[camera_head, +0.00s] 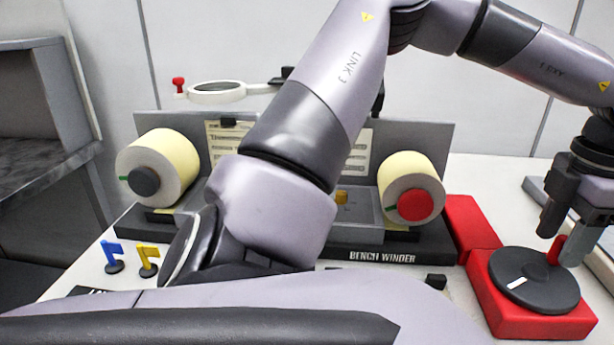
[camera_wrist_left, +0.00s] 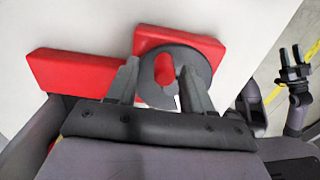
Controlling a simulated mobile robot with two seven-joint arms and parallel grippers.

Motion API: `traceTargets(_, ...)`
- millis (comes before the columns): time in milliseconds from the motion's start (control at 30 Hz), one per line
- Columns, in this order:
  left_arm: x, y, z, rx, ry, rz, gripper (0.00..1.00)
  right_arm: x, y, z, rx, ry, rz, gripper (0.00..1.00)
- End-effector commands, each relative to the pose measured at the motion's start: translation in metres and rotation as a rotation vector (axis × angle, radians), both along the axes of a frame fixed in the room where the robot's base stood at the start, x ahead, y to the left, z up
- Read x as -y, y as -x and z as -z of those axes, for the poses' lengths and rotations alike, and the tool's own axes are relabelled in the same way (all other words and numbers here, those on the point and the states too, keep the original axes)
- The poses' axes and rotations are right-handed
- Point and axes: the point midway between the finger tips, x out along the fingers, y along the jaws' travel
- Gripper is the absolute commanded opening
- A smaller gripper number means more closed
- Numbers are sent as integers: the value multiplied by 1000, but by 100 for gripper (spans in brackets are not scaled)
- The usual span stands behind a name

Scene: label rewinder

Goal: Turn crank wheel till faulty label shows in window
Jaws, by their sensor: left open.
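The crank wheel (camera_head: 534,281) is a dark disc with a white mark and an upright red knob (camera_head: 556,250), on a red base (camera_head: 500,318) at the right. My left gripper (camera_head: 559,247) is over the wheel, its open fingers on either side of the knob. The left wrist view shows the red knob (camera_wrist_left: 164,78) between the fingers, with no clear grip on it. My right gripper (camera_wrist_left: 290,50) is apart from the wheel, its fingers spread. The bench winder (camera_head: 420,243) carries two cream label rolls (camera_head: 160,158). My arm hides its middle; no window or faulty label is discernible.
A ring magnifier (camera_head: 217,92) on an arm stands above the winder. A blue flag (camera_head: 113,252) and a yellow flag (camera_head: 148,260) stand at front left. A red block (camera_head: 470,228) lies between winder and crank. Grey shelving (camera_head: 55,110) is at far left.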

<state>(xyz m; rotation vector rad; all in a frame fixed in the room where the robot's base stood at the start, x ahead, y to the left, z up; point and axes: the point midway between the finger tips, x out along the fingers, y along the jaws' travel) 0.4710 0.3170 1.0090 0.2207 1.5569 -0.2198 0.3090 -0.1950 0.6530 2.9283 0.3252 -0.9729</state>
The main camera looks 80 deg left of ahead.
Motion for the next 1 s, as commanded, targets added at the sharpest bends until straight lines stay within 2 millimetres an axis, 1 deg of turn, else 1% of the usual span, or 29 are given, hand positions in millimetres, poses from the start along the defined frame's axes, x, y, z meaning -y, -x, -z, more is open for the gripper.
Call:
traceTargets(33, 0, 0, -10, 1, -1, 0, 51, 0, 0, -7, -1, 0, -1, 46)
traceTargets(600, 0, 0, -67, 2, -2, 0, 51, -1, 1, -45, -2, -2, -1, 46)
traceTargets(700, 0, 0, -72, 1, -2, 0, 51, -1, 1, -48, -2, -2, -1, 46)
traceTargets(1000, 0, 0, -71, 0, -1, 0, 51, -1, 1, -47, -2, -2, -1, 46)
